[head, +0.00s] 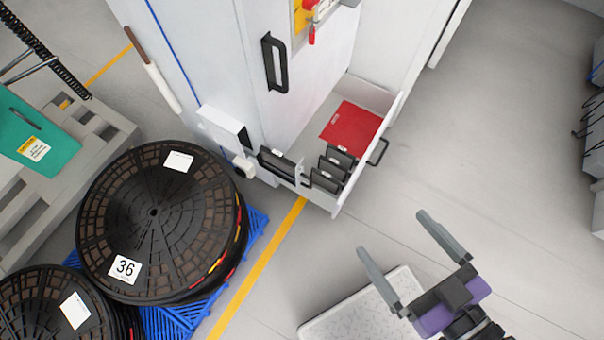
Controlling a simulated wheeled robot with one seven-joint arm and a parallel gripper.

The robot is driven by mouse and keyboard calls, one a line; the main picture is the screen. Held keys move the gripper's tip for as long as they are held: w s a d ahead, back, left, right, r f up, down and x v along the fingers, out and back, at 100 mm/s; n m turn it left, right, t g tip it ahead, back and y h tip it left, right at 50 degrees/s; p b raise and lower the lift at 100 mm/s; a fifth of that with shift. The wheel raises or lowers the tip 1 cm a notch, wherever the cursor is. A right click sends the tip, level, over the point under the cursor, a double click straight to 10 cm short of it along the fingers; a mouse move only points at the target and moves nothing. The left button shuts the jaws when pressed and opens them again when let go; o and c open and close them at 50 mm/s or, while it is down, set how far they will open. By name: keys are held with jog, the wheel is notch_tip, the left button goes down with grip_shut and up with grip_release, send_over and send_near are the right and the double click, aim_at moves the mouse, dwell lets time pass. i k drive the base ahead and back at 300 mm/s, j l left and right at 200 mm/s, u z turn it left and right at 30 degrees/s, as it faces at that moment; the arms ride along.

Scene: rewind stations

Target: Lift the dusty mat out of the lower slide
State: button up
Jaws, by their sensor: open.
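The lower slide (370,95) is a white drawer pulled out of the tall cabinet in the head view. A flat red mat (352,126) lies in its back part, with a small white label. Dust on it is too fine to make out. Several black cases with handles (333,168) stand in the front part of the slide and hide some of its floor. My gripper (394,234) is open and empty, to the lower right of the slide and apart from it. Its fingers point up and left towards the slide.
Black reels (150,215) are stacked on a blue pallet (175,322) at left. The cabinet's door has a black handle (274,62). A pale speckled panel (345,318) shows below my gripper.

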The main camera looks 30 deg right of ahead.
aim_at(274, 157)
jog(key=i+j+u, duration=0.15)
jog(key=j+u, duration=0.25)
jog(key=i+j+u, duration=0.15)
jog(key=u, duration=0.3)
jog(key=j, duration=0.1)
